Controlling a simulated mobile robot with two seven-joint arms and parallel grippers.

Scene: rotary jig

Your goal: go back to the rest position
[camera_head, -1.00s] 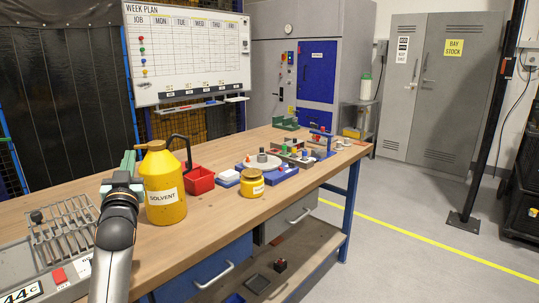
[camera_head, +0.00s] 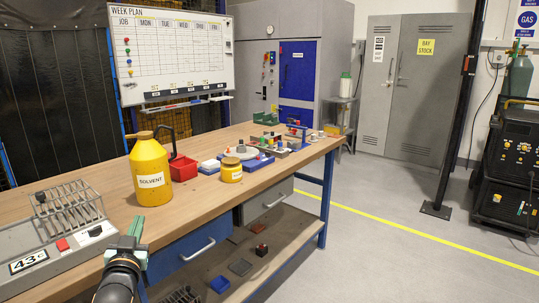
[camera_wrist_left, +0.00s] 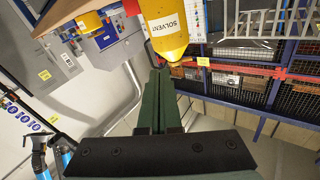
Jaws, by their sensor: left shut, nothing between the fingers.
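My left gripper (camera_head: 136,228) is at the front edge of the workbench (camera_head: 205,213), shut and empty, with its green fingers together. The same gripper (camera_wrist_left: 157,80) shows in the left wrist view, its green fingers closed side by side. The yellow solvent bottle (camera_head: 150,172) stands upright on the bench beyond the gripper, apart from it. The bottle (camera_wrist_left: 166,30) also shows at the top of the wrist view. My right gripper is not in view.
A hot plate with a rack and a "43 C" display (camera_head: 36,258) sits at the bench's left. A red bin (camera_head: 183,168), a yellow jar (camera_head: 231,170) and a blue-based jig (camera_head: 258,163) stand further back. A blue drawer (camera_head: 188,250) is below the front edge.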

